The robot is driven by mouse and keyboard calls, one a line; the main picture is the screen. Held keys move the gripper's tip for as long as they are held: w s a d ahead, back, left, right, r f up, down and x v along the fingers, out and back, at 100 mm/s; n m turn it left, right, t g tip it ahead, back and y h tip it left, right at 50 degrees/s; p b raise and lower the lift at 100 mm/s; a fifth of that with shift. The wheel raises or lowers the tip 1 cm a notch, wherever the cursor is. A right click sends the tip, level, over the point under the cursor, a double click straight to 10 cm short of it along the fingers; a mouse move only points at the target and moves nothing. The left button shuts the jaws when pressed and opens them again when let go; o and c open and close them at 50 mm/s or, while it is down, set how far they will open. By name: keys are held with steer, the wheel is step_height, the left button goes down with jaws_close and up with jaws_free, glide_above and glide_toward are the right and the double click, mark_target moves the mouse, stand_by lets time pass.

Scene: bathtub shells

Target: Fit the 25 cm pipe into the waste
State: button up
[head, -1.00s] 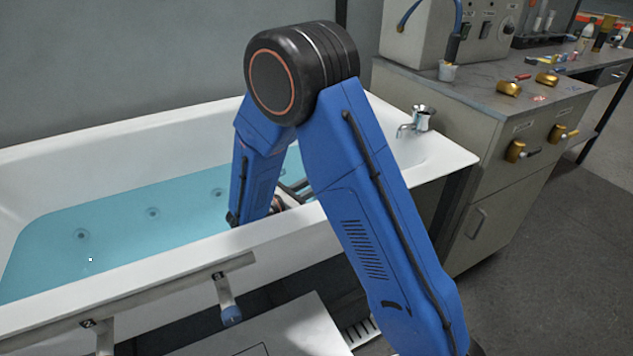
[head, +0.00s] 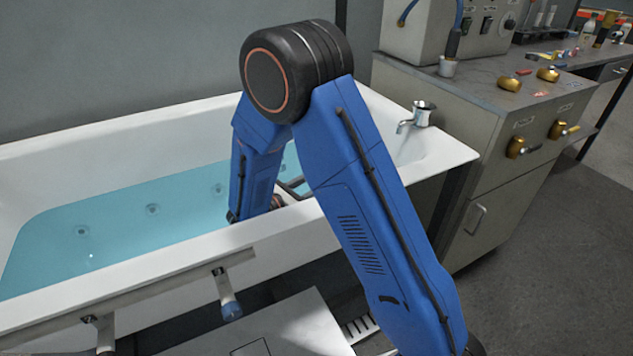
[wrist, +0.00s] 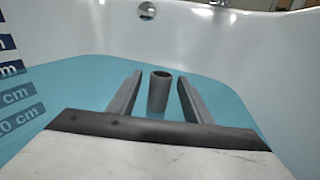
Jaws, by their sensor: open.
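A grey hollow pipe (wrist: 158,98) stands upright in the bath in the wrist view, its open top facing up. My gripper (wrist: 160,78) is open, with one finger to the left of the pipe and one to the right. Gaps show on both sides, so the fingers look clear of it. The pipe's foot is hard to make out, and I cannot tell whether it sits in the waste, which I do not see. In the head view my blue arm reaches down into the bathtub (head: 150,262) and hides most of the gripper and the pipe.
Blue water (head: 120,225) covers the tub floor. A depth scale (wrist: 14,90) marked in cm is on the left in the wrist view. A round overflow fitting (wrist: 147,10) is on the end wall. A tap (head: 420,115) stands on the tub's right rim, beside a grey cabinet (head: 490,185).

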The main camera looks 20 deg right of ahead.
steer(key=v, duration=1.1)
steer(key=shift+s+a, duration=0.25)
steer(key=shift+a, duration=0.1)
